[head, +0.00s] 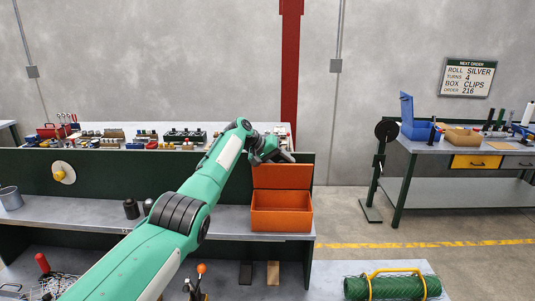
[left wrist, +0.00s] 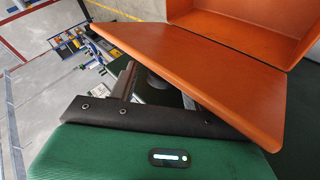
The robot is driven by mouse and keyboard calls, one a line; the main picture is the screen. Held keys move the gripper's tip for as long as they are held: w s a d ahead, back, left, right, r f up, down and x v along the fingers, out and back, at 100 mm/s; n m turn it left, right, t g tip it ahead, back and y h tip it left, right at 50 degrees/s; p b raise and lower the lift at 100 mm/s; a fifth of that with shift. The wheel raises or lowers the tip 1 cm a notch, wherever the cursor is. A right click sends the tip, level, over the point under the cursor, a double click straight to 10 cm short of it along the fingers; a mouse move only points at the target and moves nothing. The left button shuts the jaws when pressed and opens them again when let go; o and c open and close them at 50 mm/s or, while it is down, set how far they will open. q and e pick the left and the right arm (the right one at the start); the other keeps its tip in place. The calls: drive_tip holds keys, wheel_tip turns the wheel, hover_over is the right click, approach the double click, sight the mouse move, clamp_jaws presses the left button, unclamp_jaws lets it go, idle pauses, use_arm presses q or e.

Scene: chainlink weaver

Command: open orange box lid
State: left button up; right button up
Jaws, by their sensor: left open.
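The orange box (head: 282,220) stands on the grey shelf of the left bench, with its inside open to view. Its orange lid (head: 282,177) is raised and stands up at the back edge of the box. My left gripper (head: 284,157) is at the lid's top edge in the head view. In the left wrist view the lid (left wrist: 190,70) crosses in front of the open jaws and hides part of them. One finger (left wrist: 126,80) shows beside the lid; whether it touches is unclear. The box (left wrist: 245,22) shows at the upper right. My right gripper is not in view.
The upper bench top (head: 110,137) holds several tools and parts behind my left arm. A green roll (head: 392,286) lies below right. A second table (head: 440,148) stands at right, with floor between.

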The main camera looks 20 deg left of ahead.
use_arm(q)
drive_tip(key=b+v, duration=0.5)
drive_tip(key=v, duration=0.7)
drive_tip(key=shift+s+a+r+b, duration=0.1)
drive_tip(key=shift+s+a+b, duration=0.1)
drive_tip(key=shift+b, duration=0.1)
drive_tip(key=shift+s+a+r, duration=0.2)
drive_tip(key=shift+r, duration=0.15)
drive_tip(key=shift+c, duration=0.2)
